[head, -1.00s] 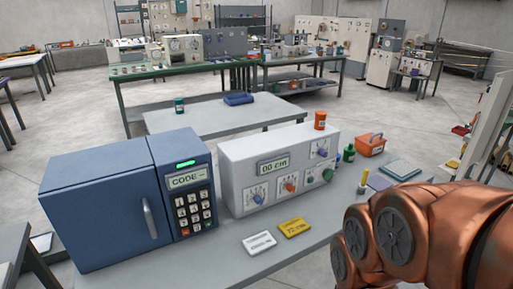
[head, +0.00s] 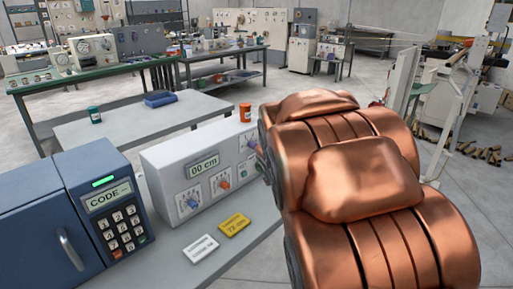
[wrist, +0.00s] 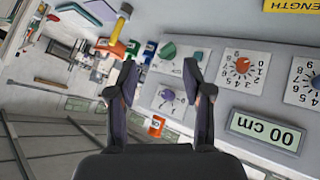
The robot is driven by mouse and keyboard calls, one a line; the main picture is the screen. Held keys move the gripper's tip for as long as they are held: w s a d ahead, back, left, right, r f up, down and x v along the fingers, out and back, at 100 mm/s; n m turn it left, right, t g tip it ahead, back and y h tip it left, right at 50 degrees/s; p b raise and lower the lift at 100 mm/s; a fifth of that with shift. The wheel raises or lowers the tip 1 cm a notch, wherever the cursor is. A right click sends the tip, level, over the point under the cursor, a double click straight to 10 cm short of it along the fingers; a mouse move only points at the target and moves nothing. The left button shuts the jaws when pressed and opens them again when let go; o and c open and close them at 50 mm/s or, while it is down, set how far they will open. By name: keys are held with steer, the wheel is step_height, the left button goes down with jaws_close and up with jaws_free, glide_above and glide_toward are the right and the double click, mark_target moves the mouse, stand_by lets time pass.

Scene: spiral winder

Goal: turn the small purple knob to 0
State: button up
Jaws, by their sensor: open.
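The small purple knob (wrist: 167,95) sits on a white dial plate on the grey-white panel box. In the wrist view it shows between the two dark fingers of my open gripper (wrist: 160,75), with nothing held. I cannot tell how near the fingers are to it, and its pointer is too small to read. In the head view the panel box (head: 168,158) stands on the grey table; my copper-coloured arm covers its right end and hides my gripper. The box's display (wrist: 265,132) reads 00 cm.
A green knob (wrist: 168,51), a red-orange knob (wrist: 243,65) and a blue knob (head: 192,203) are also on the panel. An orange jar (head: 246,112) stands by the box. A blue keypad cabinet (head: 110,200) is to the left. White and yellow cards (head: 234,223) lie in front.

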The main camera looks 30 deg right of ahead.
mark_target(253, 145)
steer(key=w+d+r+n+t+y, duration=0.15)
steer(key=w+d+n+t, duration=0.25)
steer(key=w+d+t, duration=0.55)
steer(key=w+a+f+n+y+p, duration=0.1)
steer(key=w+a+n+y, duration=0.1)
steer(key=w+a+y, duration=0.3)
steer(key=shift+w+a+f+n+t+y, duration=0.25)
steer(key=shift+w+f+n+t+y, duration=0.15)
steer(key=shift+w+y, duration=1.2)
steer(key=shift+w, duration=0.1)
